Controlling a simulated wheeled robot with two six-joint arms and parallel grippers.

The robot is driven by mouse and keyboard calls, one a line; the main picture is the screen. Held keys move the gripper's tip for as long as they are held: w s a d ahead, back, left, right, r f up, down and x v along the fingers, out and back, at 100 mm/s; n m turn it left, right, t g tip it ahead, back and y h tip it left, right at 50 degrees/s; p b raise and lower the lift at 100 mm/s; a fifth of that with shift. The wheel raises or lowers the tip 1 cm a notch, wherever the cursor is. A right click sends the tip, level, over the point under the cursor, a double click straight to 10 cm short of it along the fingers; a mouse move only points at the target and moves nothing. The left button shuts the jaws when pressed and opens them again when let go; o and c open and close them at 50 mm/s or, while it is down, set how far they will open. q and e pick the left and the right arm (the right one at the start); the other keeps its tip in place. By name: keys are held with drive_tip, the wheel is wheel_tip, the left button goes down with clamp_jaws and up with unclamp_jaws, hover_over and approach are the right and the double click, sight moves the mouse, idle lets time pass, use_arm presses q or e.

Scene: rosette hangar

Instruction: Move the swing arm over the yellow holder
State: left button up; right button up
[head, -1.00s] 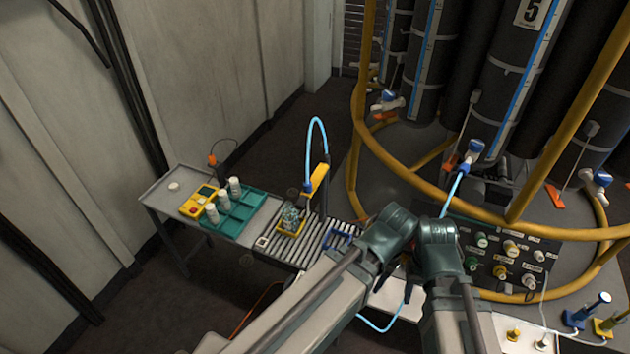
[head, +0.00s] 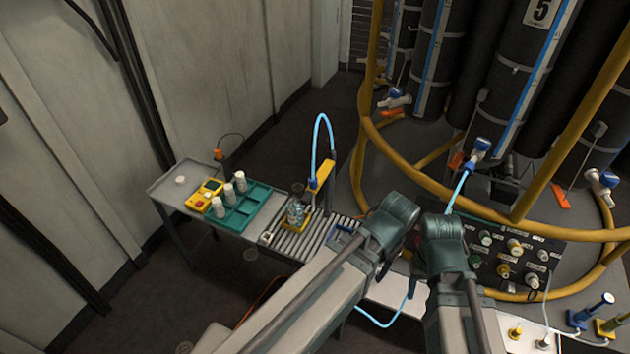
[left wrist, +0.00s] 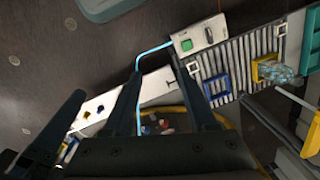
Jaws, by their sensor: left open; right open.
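The yellow swing arm (head: 322,174) sits on a dark post with a light-blue hose looping above it. The yellow holder (head: 307,222) stands on the roller conveyor with a clear glass vessel in it; it also shows in the left wrist view (left wrist: 256,70). In the head view the swing arm's tip appears close to the vessel; I cannot tell whether it is above it. My left gripper (left wrist: 155,68) is open and empty, pointing down right of the holder, apart from the swing arm. My right gripper (head: 412,284) is open, partly hidden by its wrist.
A teal tray (head: 238,218) with white bottles and a yellow box (head: 204,196) are left of the conveyor. A blue frame (left wrist: 216,86) lies on the rollers. A control box (left wrist: 198,38) stands beside them. A knob panel (head: 510,258) and yellow tubular rails are at the right.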

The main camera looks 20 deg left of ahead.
use_arm(q)
drive_tip(key=w+a+r+n+p, duration=0.2)
drive_tip(key=w+a+r+p, duration=0.6)
drive_tip(key=w+a+r, duration=0.15)
drive_tip(key=n+h+p, duration=0.1)
drive_tip(key=n+p, duration=0.1)
drive_tip(key=p, duration=0.5)
approach(307, 196)
use_arm(e)
wheel_tip(307, 196, up, 16)
use_arm(q)
wheel_tip(307, 196, down, 9)
drive_tip(key=b, duration=1.4)
drive_tip(key=shift+s+a+r, duration=0.1)
drive_tip(key=shift+a, duration=0.05)
use_arm(e)
wheel_tip(307, 196, down, 14)
drive_tip(key=shift+r, duration=0.15)
use_arm(q)
drive_tip(key=shift+c, duration=0.3)
clamp_jaws()
